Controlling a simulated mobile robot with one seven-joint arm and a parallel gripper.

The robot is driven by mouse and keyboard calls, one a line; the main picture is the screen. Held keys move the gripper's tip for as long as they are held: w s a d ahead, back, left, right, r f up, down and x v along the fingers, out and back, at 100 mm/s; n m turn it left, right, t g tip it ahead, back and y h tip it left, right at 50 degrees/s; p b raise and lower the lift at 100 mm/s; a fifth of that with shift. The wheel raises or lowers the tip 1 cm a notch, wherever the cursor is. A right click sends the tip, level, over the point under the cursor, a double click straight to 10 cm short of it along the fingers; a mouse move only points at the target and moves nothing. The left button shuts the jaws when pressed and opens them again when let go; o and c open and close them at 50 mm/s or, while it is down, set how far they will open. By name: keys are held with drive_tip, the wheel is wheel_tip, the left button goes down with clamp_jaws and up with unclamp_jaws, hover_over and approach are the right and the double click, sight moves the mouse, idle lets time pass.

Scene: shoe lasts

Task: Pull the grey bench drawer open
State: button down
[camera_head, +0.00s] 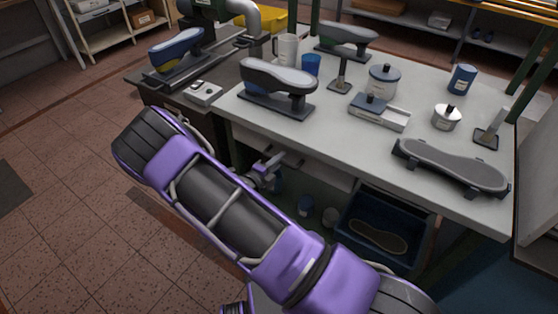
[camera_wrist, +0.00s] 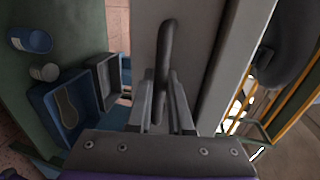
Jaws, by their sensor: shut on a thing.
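The grey bench drawer (camera_head: 318,169) is under the front edge of the workbench top, partly hidden by my arm in the head view. In the wrist view its flat grey front (camera_wrist: 205,50) fills the middle, with a dark bar handle (camera_wrist: 166,45) on it. My gripper (camera_wrist: 168,100) is shut on the handle, one finger on each side of the bar. In the head view my gripper (camera_head: 268,168) shows small against the drawer front. I cannot tell from these views whether the drawer stands out from the bench.
The bench top (camera_head: 330,125) carries shoe lasts, a mug, jars and a dark sole form (camera_head: 452,165). Below the drawer stand a blue crate (camera_head: 345,228) with a sole in it and a blue can (camera_head: 305,205). Tiled floor (camera_head: 70,210) is clear at the left.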

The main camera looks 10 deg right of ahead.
idle(0.7)
drive_tip(key=f+p+v, duration=0.1)
drive_tip(key=f+v, duration=0.1)
drive_tip(key=v, duration=1.1)
drive_tip(key=s+f+p+v, duration=0.1)
drive_tip(key=f+v, duration=0.2)
drive_tip(key=v, duration=1)
drive_tip(key=shift+s+a+f, duration=0.2)
drive_tip(key=shift+a+f, duration=0.05)
drive_tip(key=shift+a, duration=0.4)
drive_tip(key=c, duration=0.8)
unclamp_jaws()
drive_tip(key=shift+c, duration=0.2)
drive_tip(key=v, duration=1.7)
drive_tip(key=shift+a, duration=0.2)
drive_tip(key=shift+s, duration=0.1)
